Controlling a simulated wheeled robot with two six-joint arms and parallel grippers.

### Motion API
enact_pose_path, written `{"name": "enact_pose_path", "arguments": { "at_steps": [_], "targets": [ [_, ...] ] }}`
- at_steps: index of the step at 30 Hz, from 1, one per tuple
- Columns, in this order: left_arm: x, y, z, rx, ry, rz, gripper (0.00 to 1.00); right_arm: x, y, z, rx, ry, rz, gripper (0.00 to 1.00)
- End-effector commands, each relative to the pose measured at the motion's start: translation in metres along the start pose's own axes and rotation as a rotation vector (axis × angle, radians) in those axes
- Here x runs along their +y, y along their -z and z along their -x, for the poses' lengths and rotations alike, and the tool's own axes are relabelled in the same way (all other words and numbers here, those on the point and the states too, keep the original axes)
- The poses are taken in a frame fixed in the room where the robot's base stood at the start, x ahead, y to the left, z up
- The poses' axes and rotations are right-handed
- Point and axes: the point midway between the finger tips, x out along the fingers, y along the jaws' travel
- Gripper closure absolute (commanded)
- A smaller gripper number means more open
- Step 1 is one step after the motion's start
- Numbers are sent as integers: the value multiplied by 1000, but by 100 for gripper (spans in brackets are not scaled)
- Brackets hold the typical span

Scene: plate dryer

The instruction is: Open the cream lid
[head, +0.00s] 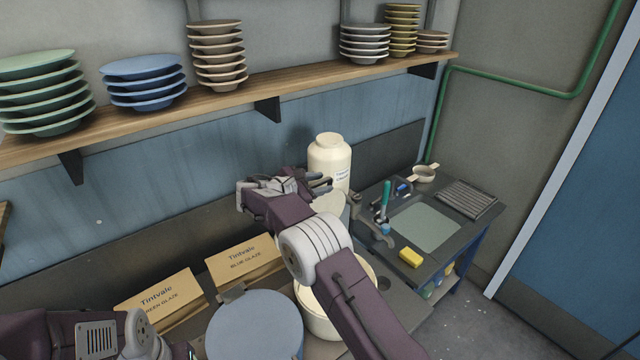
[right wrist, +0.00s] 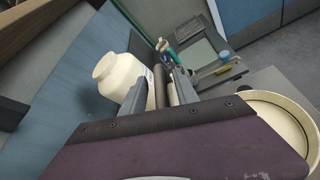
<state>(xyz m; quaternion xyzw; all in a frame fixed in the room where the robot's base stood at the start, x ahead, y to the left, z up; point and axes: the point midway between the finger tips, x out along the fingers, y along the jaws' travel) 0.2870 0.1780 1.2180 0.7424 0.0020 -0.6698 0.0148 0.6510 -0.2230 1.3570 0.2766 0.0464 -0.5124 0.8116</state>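The cream lid (head: 328,206) is a pale disc, tilted up, partly hidden by my right arm. The round cream bin (head: 318,322) below has its top uncovered, with its rim also in the right wrist view (right wrist: 312,160). My right gripper (head: 318,186) is up at the lid. In the right wrist view its fingers (right wrist: 160,88) flank a dark bar, which looks like the lid's handle, with no clear gap beside it. My left gripper is low at the head view's left bottom edge; its fingertips do not show clearly.
A blue round lid (head: 255,328) is left of the cream bin. Two cardboard glaze boxes (head: 240,262) stand behind it. A large cream jar (head: 330,155) stands beyond the right gripper. A work table with a yellow sponge (head: 411,257) is at the right. A plate shelf (head: 225,97) runs above.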

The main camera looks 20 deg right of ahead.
Motion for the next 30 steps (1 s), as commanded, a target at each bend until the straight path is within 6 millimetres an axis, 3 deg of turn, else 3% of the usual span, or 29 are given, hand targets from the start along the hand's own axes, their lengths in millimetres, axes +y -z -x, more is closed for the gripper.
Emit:
{"name": "enact_pose_path", "arguments": {
  "at_steps": [7,15,18,30],
  "targets": [
    [0,-1,-7,0,0,0,64,0,2,10,0,-2,-3,64],
    [0,-3,-26,0,0,0,64,1,3,69,1,-4,-3,64],
    [-1,-3,-28,0,0,0,64,1,2,82,1,-2,0,64],
    [-1,-3,-28,0,0,0,64,1,1,90,0,1,0,64]
  ]
}}
